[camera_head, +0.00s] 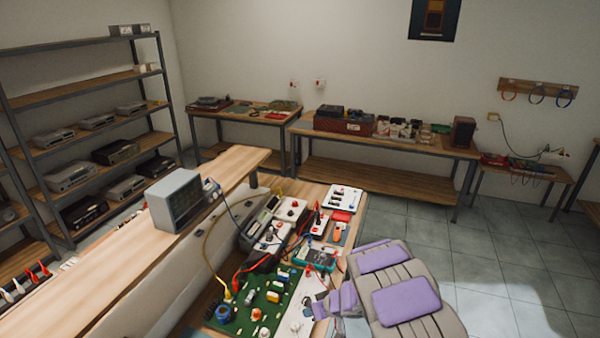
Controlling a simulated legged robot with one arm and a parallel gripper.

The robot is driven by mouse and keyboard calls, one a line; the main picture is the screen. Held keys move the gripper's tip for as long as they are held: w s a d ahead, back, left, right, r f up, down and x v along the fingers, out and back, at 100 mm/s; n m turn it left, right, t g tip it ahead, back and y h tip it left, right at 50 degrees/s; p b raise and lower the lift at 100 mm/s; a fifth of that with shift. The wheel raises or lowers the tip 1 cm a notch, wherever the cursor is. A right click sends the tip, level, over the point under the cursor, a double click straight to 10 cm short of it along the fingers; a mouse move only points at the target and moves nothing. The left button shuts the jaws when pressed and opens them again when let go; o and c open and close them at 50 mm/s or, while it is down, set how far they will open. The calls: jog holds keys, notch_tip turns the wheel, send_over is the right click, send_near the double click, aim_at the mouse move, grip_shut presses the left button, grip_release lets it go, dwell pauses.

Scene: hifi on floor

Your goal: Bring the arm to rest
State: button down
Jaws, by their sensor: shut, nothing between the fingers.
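My arm, grey with purple panels, is folded low at the lower right of the head view. My gripper (322,306) shows as small purple and grey parts at the arm's left side. It is shut and empty. It is over or beside the right edge of the low bench (347,232) with electronics. I cannot tell whether it touches anything there. The lower end of the arm is cut off by the picture's bottom edge.
A green circuit board (258,310) and several devices crowd the bench left of my gripper. A grey monitor (175,202) stands on a raised wooden shelf (150,255). Metal shelving (95,90) stands at left, worktables (400,146) at the back. Tiled floor (490,255) at right is clear.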

jog(key=w+d+r+m+t+h+b, duration=0.1)
jog(key=w+d+r+t+h, duration=0.15)
jog(key=d+r, duration=0.35)
jog(key=w+d+r+m+t+h+b, duration=0.1)
jog(key=w+d+r+h, duration=0.1)
jog(key=d+r+h, duration=0.4)
jog(key=s+d+r+m+g+h+b, duration=0.2)
jog(key=s+d+r+m+h, duration=0.15)
jog(key=s+d+r, duration=0.7)
jog(key=s+m+g+b, duration=0.2)
jog(key=s+g, duration=0.1)
jog(key=s, duration=1.3)
jog(key=s+a+g+y, duration=0.1)
jog(key=s+a, duration=0.3)
jog(key=s, duration=0.3)
jog(key=s+a+f+n+g+y+b, duration=0.1)
jog(key=s+a+g+y, duration=0.1)
jog(key=s, duration=0.5)
jog(key=s+a+f+g+y+b, duration=0.1)
jog(key=s+a+y, duration=0.1)
jog(key=s+a, duration=0.3)
jog(key=s, duration=0.3)
jog(key=shift+a+n+g, duration=0.35)
